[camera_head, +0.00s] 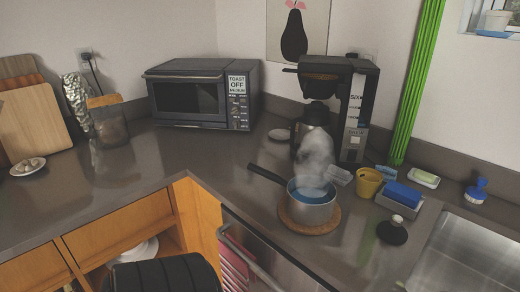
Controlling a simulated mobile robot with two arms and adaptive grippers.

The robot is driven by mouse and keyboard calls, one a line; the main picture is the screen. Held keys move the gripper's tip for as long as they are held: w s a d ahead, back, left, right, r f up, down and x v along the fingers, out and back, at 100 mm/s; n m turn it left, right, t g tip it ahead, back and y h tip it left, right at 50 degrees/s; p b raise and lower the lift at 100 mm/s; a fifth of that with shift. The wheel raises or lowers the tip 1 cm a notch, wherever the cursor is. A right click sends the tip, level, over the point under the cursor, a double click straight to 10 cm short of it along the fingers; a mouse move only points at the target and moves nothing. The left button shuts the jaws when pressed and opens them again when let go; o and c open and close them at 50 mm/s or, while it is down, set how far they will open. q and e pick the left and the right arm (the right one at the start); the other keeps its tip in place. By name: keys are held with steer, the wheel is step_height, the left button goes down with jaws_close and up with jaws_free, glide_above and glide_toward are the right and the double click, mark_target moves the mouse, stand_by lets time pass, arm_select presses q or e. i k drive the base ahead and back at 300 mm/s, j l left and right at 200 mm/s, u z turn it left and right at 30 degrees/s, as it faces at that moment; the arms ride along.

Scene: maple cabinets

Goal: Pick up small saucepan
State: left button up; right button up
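The small saucepan (313,213) stands upright on a round cork trivet (298,226) on the counter, right of the picture's middle. It is silver metal with a bluish inside, and pale steam (315,155) rises from it. Its long black handle (266,174) points to the upper left, out over the counter. Neither of my grippers is in view.
A coffee maker (357,115) stands behind the saucepan. A yellow cup (369,183), a blue sponge (403,194) and a black stopper-like item (392,231) are to its right, before the sink (470,250). A toaster oven (190,95) stands back left. Counter left of the handle is clear.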

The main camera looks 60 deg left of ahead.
mark_target(304, 210)
steer(key=u, duration=0.4)
steer(key=j+u, duration=0.1)
steer(key=u, duration=0.3)
steer(key=i+u, duration=0.1)
steer(key=u, duration=0.65)
steer(key=z, duration=1.85)
steer(key=j+u, duration=0.1)
steer(key=u, duration=1.75)
